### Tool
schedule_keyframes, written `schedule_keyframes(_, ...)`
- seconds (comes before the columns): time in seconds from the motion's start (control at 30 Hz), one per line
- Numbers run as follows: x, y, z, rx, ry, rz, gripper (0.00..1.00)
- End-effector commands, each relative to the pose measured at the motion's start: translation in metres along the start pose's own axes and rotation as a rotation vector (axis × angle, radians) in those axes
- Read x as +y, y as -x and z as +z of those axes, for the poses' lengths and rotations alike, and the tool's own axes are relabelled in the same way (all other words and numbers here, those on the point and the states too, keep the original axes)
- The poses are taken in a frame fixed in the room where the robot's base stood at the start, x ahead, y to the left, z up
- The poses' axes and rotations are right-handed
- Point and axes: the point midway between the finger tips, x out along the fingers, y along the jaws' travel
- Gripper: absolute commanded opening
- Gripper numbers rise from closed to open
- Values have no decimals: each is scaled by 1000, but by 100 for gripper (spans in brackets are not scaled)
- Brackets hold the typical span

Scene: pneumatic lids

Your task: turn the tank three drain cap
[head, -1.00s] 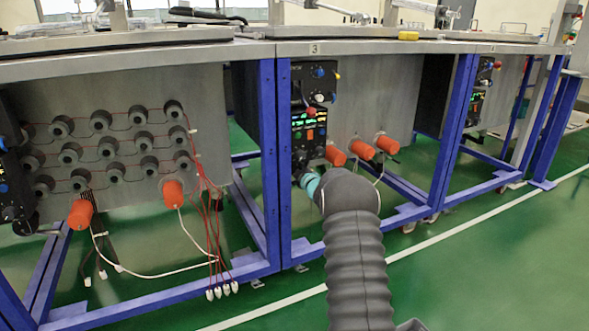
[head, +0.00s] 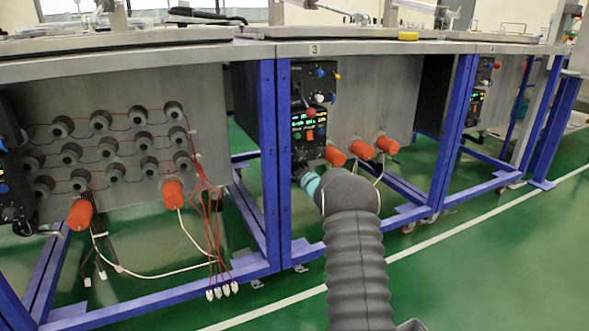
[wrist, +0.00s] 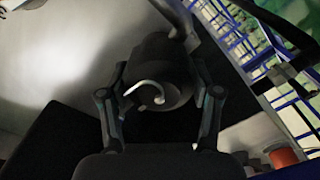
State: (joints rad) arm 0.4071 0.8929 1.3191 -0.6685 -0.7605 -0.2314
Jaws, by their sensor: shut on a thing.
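Tank three, marked with a "3" plate (head: 314,49), stands in the middle of the head view. My gripper (wrist: 158,88) is shut on the drain cap (wrist: 160,70), a dark round cap in the wrist view, with one finger on each side of it. A pale curved piece shows across the cap's face. In the head view my gripper (head: 300,172) is small and dark below the tank's control panel (head: 309,125), and the cap is hidden there. How far the cap is turned cannot be told.
Several orange cylinders (head: 361,149) stick out of the tank front right of my gripper. A blue frame post (head: 284,160) stands close on the left. Loose wires with white plugs (head: 222,291) hang from the left tank. The green floor at right is clear.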

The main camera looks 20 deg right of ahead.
Motion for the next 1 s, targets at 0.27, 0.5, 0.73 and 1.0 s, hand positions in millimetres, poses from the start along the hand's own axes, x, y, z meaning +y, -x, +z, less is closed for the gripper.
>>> schedule_keyframes(0.27, 0, 0, 0, 0, -3, 0, 81)
schedule_keyframes(0.5, 0, 0, 0, -1, -2, 0, 88)
schedule_keyframes(0.73, 0, 5, 1, -2, -2, 0, 88)
schedule_keyframes(1.0, 0, 42, 1, -3, -3, 0, 88)
